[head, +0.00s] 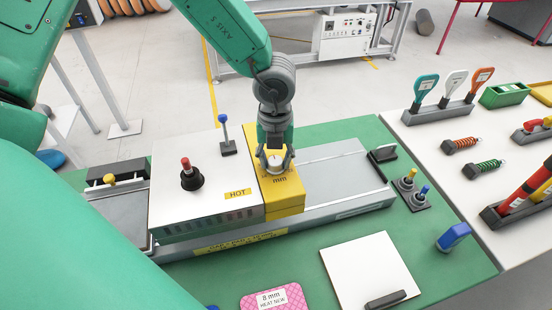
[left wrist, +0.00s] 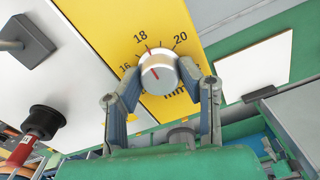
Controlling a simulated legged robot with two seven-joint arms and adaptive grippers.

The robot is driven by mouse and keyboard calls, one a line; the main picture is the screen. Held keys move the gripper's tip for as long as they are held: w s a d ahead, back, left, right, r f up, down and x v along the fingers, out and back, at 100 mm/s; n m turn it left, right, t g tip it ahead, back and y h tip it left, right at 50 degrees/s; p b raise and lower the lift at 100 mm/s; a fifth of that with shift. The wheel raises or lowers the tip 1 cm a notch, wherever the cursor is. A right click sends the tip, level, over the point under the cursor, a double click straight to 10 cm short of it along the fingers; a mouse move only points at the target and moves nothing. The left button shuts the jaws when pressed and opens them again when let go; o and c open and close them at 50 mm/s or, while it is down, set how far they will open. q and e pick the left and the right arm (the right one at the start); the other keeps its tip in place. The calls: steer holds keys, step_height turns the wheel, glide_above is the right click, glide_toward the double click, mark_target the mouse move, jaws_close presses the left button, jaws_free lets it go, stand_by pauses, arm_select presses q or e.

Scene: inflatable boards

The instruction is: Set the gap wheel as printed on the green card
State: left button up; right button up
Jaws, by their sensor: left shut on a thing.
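The gap wheel (left wrist: 160,70), a silvery knob with a red mark, sits on the yellow panel (head: 284,205) of the white machine. In the left wrist view, the dial around it shows 16, 18 and 20. A red line on its edge points up near 18. My left gripper (head: 275,160) comes down from above, its fingers on both sides of the wheel, shut on it. A pink patterned card (head: 275,297) with a white label lies at the front edge; the label seems to read "8 mm", with smaller unclear print below. I see no green card.
A red-topped lever (head: 190,175) and a blue-topped lever (head: 226,135) stand on the white housing left of the wheel. A white plate (head: 370,272) lies at front right. Racked tools (head: 455,98) and springs (head: 462,144) are on the right table.

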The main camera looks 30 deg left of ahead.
arm_select(q)
steer(key=n, duration=0.2)
steer(key=n+b, duration=0.1)
steer(key=n, duration=0.2)
steer(key=shift+w+n, duration=0.2)
steer(key=shift+n, duration=0.1)
steer(key=shift+c, duration=0.2)
steer(key=n+b, duration=0.1)
steer(key=n, duration=0.5)
steer(key=shift+b, duration=0.4)
steer(key=shift+n, duration=0.4)
steer(key=o, duration=1.1)
steer(key=shift+o, duration=0.2)
